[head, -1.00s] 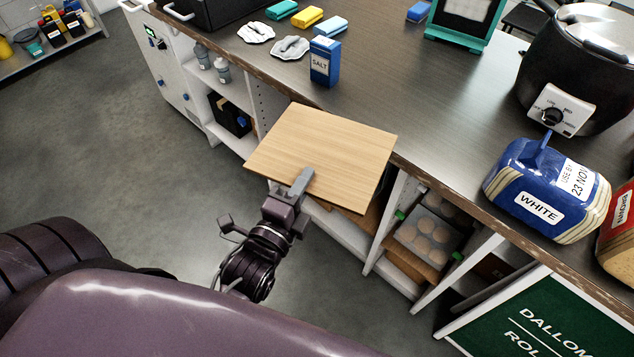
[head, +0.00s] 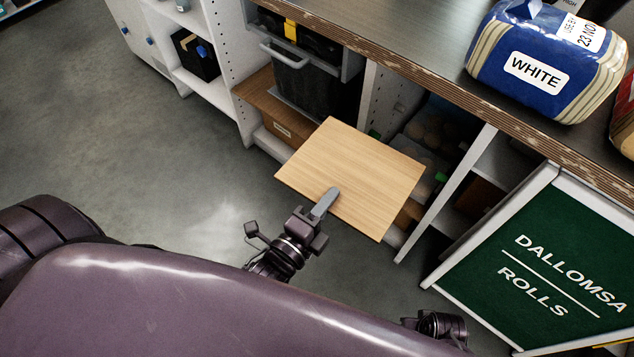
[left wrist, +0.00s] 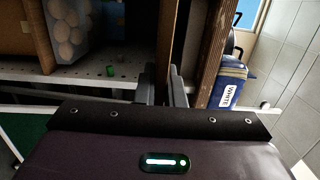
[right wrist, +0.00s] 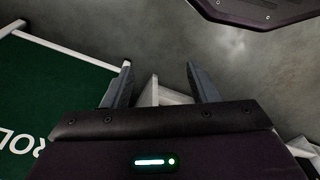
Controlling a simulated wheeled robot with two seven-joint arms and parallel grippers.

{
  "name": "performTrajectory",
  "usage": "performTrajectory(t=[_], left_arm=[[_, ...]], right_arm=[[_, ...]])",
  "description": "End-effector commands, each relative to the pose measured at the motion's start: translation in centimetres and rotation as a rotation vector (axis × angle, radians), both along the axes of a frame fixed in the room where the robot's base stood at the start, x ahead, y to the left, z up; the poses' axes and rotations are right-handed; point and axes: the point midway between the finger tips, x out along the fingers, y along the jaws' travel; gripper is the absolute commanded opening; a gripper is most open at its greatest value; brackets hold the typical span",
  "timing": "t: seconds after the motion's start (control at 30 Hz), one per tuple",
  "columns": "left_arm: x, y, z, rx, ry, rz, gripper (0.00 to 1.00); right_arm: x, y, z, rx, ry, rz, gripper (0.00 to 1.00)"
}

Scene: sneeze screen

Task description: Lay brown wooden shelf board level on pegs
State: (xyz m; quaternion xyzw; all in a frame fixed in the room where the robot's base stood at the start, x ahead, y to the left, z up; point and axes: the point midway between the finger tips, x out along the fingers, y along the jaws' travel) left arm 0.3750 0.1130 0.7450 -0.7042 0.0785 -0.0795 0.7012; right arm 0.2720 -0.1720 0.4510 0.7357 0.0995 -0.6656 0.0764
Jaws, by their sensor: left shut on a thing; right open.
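The light brown wooden shelf board (head: 355,170) is held in front of the open shelf bay below the counter. My left gripper (head: 328,200) is shut on its near edge. In the left wrist view the board shows as a narrow brown strip (left wrist: 169,40) between the fingers (left wrist: 164,85). Green pegs show inside the bay, one beyond the board's far edge (head: 374,134) and one to its right (head: 441,176). A green peg also shows in the left wrist view (left wrist: 110,71). The board hides part of the bay. My right gripper (right wrist: 160,87) is open and empty, low over the floor.
White uprights (head: 447,193) flank the bay, and a tray of round pale items (head: 424,132) sits in shadow inside. The wooden counter edge (head: 440,75) overhangs above. A green sign board (head: 540,265) stands at right. Open grey floor (head: 130,180) lies left.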

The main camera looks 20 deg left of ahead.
Motion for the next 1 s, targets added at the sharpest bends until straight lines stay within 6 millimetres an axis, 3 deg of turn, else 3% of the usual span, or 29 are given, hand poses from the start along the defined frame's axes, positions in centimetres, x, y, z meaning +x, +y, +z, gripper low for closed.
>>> performTrajectory(t=[0.03, 0.1, 0.3, 0.6, 1.0], left_arm=[[-0.1, -0.4, -3.3, 0.002, -0.002, -0.015, 0.00], [-0.4, -1.0, -5.5, 0.002, -0.004, -0.035, 0.00], [-1.0, -2.1, -9.6, 0.003, -0.004, -0.076, 0.00], [-1.3, -2.6, -10.6, 0.004, -0.002, -0.091, 0.00], [-1.3, -2.5, -10.5, 0.004, -0.002, -0.090, 0.00]], right_arm=[[0.6, 0.2, -0.8, 0.001, -0.007, 0.003, 0.53], [1.1, 0.4, 0.0, 0.002, -0.007, 0.007, 0.53], [1.6, 0.6, 2.3, 0.000, -0.007, 0.016, 0.53], [1.6, 0.6, 3.7, -0.002, -0.006, 0.019, 0.53], [1.6, 0.6, 3.2, -0.001, -0.005, 0.016, 0.53]])
